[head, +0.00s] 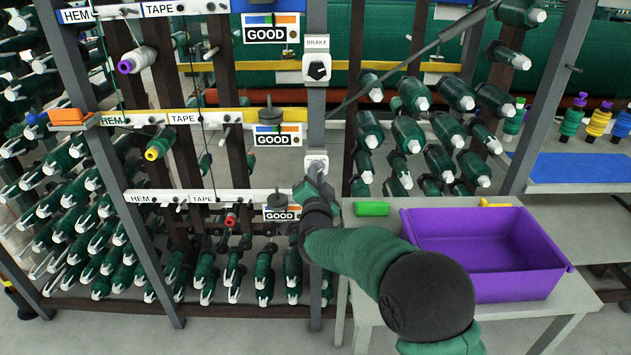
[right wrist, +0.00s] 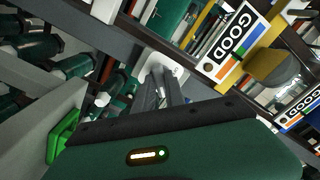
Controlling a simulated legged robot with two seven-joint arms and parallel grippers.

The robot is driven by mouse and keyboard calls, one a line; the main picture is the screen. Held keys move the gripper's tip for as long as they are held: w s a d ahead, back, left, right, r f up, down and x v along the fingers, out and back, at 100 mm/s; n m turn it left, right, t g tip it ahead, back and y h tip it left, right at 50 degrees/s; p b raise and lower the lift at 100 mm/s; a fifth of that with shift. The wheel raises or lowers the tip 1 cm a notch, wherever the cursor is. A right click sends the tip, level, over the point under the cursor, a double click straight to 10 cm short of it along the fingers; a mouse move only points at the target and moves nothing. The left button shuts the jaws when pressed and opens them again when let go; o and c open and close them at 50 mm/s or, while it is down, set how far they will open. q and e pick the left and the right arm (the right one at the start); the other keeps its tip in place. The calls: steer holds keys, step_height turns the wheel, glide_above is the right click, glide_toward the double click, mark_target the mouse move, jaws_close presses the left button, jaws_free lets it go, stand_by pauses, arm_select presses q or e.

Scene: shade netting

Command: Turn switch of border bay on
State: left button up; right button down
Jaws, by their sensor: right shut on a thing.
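A small white switch box (head: 316,161) sits on the grey upright post, below the middle shelf rail. My right gripper (head: 314,172) reaches it from below, and its fingers are shut on the switch's knob. In the right wrist view the fingers (right wrist: 158,92) meet at the white switch plate (right wrist: 157,66); they hide most of the knob, so its setting cannot be read. Higher on the same post is another white box with a black knob (head: 317,70), under a label reading BRAKE. My left gripper is not in view.
A purple bin (head: 487,291) and a green block (head: 371,208) stand on the grey table beside my right arm. Racks of green spools (head: 440,160) fill both sides of the post. GOOD cards (head: 278,136) hang close to its left. An orange block (head: 68,115) sits far left.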

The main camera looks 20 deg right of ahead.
steer(key=c, duration=1.4)
jaws_free()
steer(key=p+v, duration=0.2)
steer(key=v, duration=1.4)
steer(key=shift+s+p, duration=0.3)
steer(key=shift+s, duration=0.1)
steer(key=shift+a+f, duration=0.1)
